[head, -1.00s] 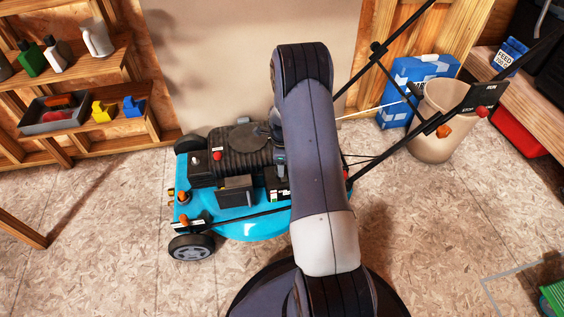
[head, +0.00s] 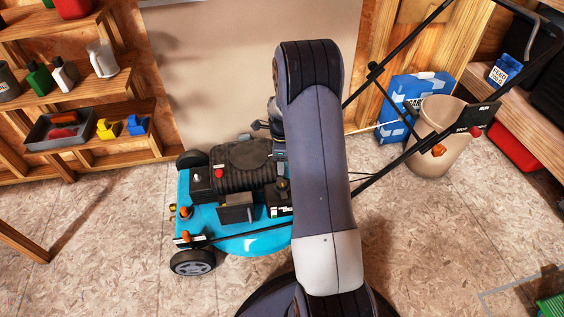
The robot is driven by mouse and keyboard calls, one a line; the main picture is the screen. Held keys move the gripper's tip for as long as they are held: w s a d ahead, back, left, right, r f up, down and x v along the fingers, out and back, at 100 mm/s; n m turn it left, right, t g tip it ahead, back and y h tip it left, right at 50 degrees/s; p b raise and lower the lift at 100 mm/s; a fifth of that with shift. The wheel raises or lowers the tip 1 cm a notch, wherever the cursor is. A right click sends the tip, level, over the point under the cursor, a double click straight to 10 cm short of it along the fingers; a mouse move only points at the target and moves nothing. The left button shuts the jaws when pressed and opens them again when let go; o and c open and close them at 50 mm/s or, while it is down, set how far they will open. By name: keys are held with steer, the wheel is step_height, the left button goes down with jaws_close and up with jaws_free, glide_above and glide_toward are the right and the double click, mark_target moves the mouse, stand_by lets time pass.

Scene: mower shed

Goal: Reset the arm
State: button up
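My arm rises through the middle of the head view and bends over at the top, hiding the right part of the turquoise mower (head: 262,243). My gripper (head: 260,126) shows only in part, as small dark pieces just left of the arm, above the back of the black engine (head: 240,168). Whether its fingers are apart or together is not clear. I see nothing held in it.
A beige bucket (head: 434,130) and a blue box (head: 396,100) stand right of the mower, near its long handle (head: 395,165). Wooden shelves (head: 85,95) with bottles and a grey tray (head: 35,132) are at the left. The floor (head: 110,235) at front left is clear.

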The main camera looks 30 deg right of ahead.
mark_target(282, 182)
step_height(282, 182, down, 11)
steer(key=b, duration=0.3)
stand_by(0.5)
steer(key=shift+r, duration=0.1)
